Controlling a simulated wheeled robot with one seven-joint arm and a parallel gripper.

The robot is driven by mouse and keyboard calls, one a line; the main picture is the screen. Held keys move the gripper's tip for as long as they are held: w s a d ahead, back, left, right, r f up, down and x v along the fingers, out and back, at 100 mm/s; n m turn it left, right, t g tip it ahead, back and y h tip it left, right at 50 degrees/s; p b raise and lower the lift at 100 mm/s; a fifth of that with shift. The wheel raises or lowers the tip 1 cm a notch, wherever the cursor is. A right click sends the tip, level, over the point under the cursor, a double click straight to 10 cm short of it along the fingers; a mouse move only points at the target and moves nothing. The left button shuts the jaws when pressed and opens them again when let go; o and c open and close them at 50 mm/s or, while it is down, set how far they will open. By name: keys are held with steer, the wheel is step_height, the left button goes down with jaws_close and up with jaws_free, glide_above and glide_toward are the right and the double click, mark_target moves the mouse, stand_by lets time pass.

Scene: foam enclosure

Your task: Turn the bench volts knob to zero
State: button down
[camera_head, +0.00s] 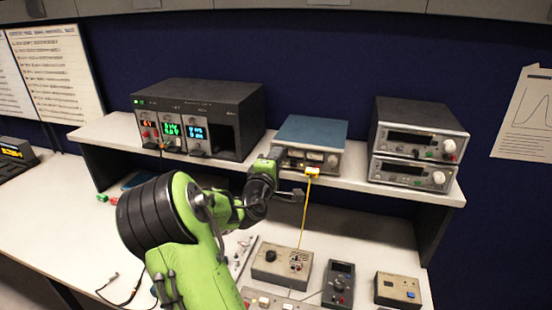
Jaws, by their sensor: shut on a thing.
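A bench instrument with a blue-grey top (312,130) stands in the middle of the raised shelf, its pale front panel carrying meters and small controls. My gripper (277,153) reaches up to the left end of that panel and is shut on a knob there. The knob itself is hidden behind the gripper, so its pointer and any label cannot be read. A yellow plug (312,171) sits at the lower front of the instrument, right of my gripper, with a yellow lead hanging down.
A large black rack unit (200,115) with lit displays stands left on the shelf (357,183). Two stacked grey instruments (415,141) stand right. Below are a beige box (272,270), a dark handheld meter (338,285) and another beige box (398,290).

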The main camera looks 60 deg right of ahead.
stand_by(0.3)
steer(key=c, duration=0.9)
jaws_free()
steer(key=shift+a, duration=0.1)
steer(key=s+a+b, duration=0.2)
steer(key=a+b, duration=0.3)
steer(key=a, duration=1)
steer(key=shift+s+a+f+b, duration=0.2)
steer(key=shift+s+f+b, duration=0.05)
steer(key=shift+b, duration=0.15)
